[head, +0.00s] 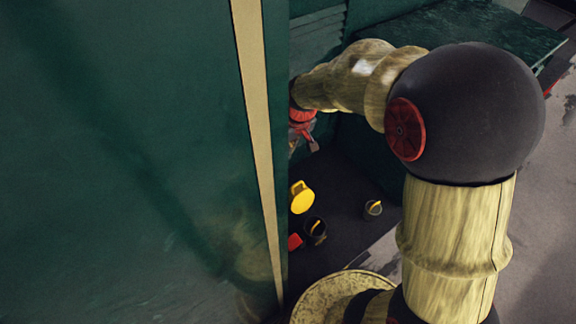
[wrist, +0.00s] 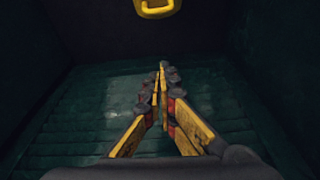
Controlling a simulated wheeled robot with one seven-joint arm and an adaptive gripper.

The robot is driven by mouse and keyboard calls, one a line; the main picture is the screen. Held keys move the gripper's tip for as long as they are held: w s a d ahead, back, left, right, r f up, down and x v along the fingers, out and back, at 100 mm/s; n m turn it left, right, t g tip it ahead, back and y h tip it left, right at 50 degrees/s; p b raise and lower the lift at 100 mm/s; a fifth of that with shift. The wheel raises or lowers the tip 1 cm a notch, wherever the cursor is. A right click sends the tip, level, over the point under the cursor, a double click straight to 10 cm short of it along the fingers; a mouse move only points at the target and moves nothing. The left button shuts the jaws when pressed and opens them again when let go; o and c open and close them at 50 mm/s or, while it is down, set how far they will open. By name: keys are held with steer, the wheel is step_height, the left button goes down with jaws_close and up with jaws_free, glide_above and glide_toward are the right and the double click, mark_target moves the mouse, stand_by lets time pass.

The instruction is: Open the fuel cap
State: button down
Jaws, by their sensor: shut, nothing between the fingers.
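A yellow round part (head: 301,197), which looks like the fuel cap, shows in the head view just right of the cream-striped green panel. I cannot tell whether it is open or closed. A yellow loop-like part (wrist: 157,9) shows at the top edge of the wrist view, cut off by the frame; it may be the same cap. My gripper (wrist: 162,68) has its fingers together with nothing between them. It points at dark green slats and is apart from the yellow part. In the head view my gripper (head: 313,146) is partly hidden behind the green panel, above the yellow part.
A large green panel (head: 130,150) fills the left of the head view. Below the yellow part are a dark round cup (head: 315,229) and a red piece (head: 295,242). A small grey cup (head: 373,208) stands to the right. Dark walls flank the slats (wrist: 80,120).

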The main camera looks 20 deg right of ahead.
mark_target(298, 183)
step_height(298, 183, down, 9)
steer(key=s+p, duration=0.2)
steer(key=shift+s+d+f+n+g, duration=0.2)
steer(key=shift+s+d+n+g, duration=0.1)
steer(key=shift+s+n, duration=0.1)
stand_by(0.3)
steer(key=shift+r, duration=0.1)
steer(key=shift+s+d+r+b, duration=0.2)
steer(key=shift+s, duration=0.4)
steer(key=shift+s+d+r+b, duration=0.15)
steer(key=shift+s+r+b, duration=0.1)
steer(key=shift+s, duration=0.4)
steer(key=shift+s+d+r+b, duration=0.2)
steer(key=shift+s, duration=0.4)
